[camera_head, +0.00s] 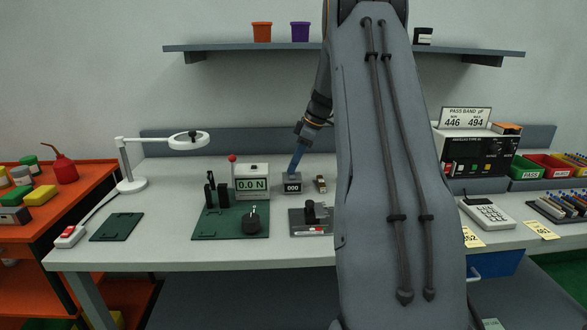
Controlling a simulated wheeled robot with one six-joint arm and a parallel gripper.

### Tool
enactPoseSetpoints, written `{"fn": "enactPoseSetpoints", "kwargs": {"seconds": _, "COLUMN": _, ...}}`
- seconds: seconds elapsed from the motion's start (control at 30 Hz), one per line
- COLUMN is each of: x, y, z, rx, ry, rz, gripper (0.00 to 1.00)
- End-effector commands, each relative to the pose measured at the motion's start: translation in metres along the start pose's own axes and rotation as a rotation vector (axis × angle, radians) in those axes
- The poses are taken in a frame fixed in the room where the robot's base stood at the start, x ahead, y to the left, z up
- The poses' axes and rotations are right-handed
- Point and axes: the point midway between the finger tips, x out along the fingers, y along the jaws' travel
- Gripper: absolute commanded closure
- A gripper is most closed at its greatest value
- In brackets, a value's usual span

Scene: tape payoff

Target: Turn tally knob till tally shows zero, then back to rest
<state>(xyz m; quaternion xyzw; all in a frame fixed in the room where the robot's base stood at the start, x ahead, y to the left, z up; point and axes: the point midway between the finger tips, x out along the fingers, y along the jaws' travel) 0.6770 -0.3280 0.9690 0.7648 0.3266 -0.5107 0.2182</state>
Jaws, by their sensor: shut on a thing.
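The tally counter (292,188) is a small grey box on the bench, and its dark window reads 000. My gripper (293,170) comes down from above with its blue fingers at the top of the tally. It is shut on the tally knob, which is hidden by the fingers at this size. My arm covers the bench to the right of the tally.
A dark fixture (313,212) stands in front, and a small brass-coloured item (321,184) is at right. A magnifier lamp (133,184) stands further left.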

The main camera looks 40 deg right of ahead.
Motion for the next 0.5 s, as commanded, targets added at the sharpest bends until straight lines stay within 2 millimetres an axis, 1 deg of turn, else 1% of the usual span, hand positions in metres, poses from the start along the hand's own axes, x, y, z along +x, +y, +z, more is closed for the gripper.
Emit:
{"fn": "enactPoseSetpoints", "kwargs": {"seconds": 0.2, "x": 0.0018, "y": 0.0018, "z": 0.0013, "rx": -0.179, "ry": -0.002, "rz": -0.077, "gripper": 1.0}}
{"fn": "enactPoseSetpoints", "kwargs": {"seconds": 0.5, "x": 0.0016, "y": 0.0029, "z": 0.0007, "rx": -0.37, "ry": -0.002, "rz": -0.156, "gripper": 1.0}}
